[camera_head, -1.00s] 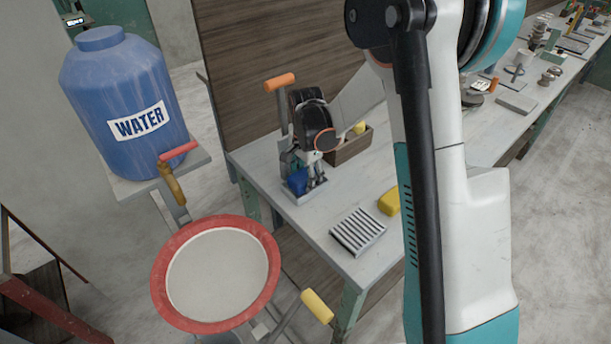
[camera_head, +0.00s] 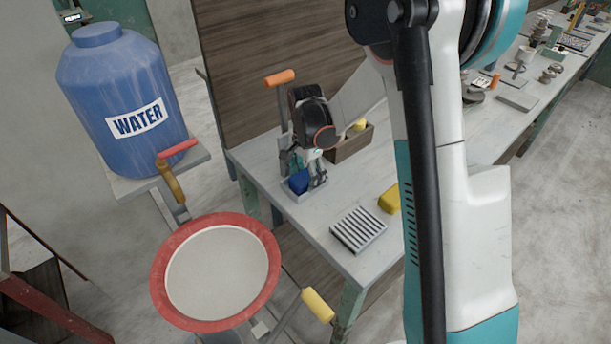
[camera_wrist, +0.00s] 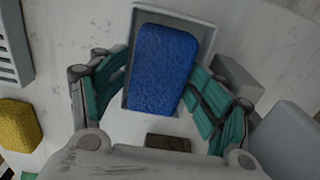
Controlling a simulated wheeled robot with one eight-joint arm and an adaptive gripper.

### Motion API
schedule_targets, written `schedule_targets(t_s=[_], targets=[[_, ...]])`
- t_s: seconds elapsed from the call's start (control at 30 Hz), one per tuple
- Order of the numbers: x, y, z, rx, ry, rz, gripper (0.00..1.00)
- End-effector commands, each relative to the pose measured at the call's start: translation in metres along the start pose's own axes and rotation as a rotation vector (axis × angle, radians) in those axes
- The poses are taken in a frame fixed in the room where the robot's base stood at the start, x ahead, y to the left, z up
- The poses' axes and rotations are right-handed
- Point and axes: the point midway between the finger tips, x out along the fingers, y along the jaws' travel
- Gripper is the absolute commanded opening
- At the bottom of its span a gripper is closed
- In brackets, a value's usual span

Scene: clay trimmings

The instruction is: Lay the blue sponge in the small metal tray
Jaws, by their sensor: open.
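The blue sponge (camera_head: 299,181) lies in the small metal tray (camera_head: 310,196) near the table's left end. In the wrist view the sponge (camera_wrist: 163,68) lies lengthwise inside the tray (camera_wrist: 172,15), with the tray's rim showing around its far end and sides. My gripper (camera_wrist: 158,88) is open over the tray, one finger at each side of the sponge. In the head view my gripper (camera_head: 303,172) is just above the tray.
A slatted rack (camera_head: 358,230) and a yellow sponge (camera_head: 389,200) lie to the right on the table. A wooden box (camera_head: 351,145) stands behind. A tool with an orange handle (camera_head: 280,79) rises behind the tray. The table between tray and rack is clear.

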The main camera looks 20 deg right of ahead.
Motion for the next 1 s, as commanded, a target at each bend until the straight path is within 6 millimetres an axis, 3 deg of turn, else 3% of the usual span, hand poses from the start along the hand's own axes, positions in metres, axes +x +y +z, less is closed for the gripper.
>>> schedule_targets(t_s=[0.1,0.2,0.5,0.7,1.0], targets=[[-0.018,-0.004,-0.001,-0.001,0.001,-0.009,0.79],[-0.037,-0.004,0.0,-0.001,0.001,-0.009,0.73],[-0.095,-0.003,0.0,-0.001,0.0,-0.008,0.79],[-0.114,-0.002,0.0,-0.001,0.0,-0.006,0.79],[-0.124,-0.001,0.0,0.0,0.0,-0.003,0.79]])
